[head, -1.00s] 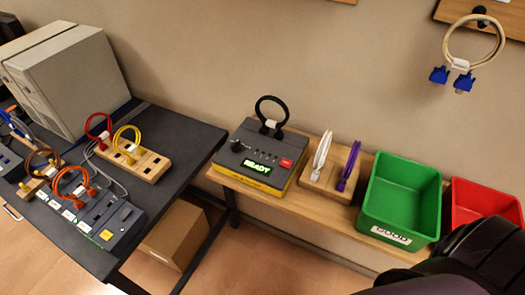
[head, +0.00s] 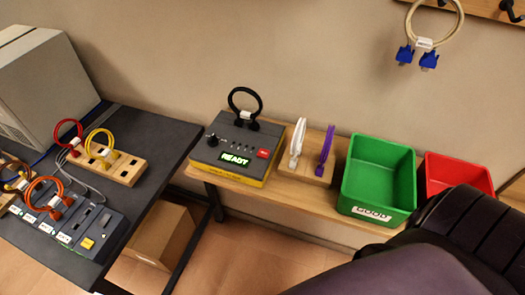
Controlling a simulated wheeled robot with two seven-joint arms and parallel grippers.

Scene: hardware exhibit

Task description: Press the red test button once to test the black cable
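The cable tester (head: 230,158) is a dark grey box with a yellow base on the left end of the wooden shelf. Its green display (head: 235,159) reads READY. The red test button (head: 264,153) is at the right of its top face. The black cable (head: 245,103) stands as a loop at the tester's back edge, its ends at the tester. A dark part of my own arm fills the lower right of the head view. Neither gripper's fingers show.
A wooden block with a white cable (head: 298,142) and a purple cable (head: 325,150) stands right of the tester. Beyond are a green bin (head: 378,180) and a red bin (head: 457,174). A dark table (head: 160,135) with cables and a panel is at left.

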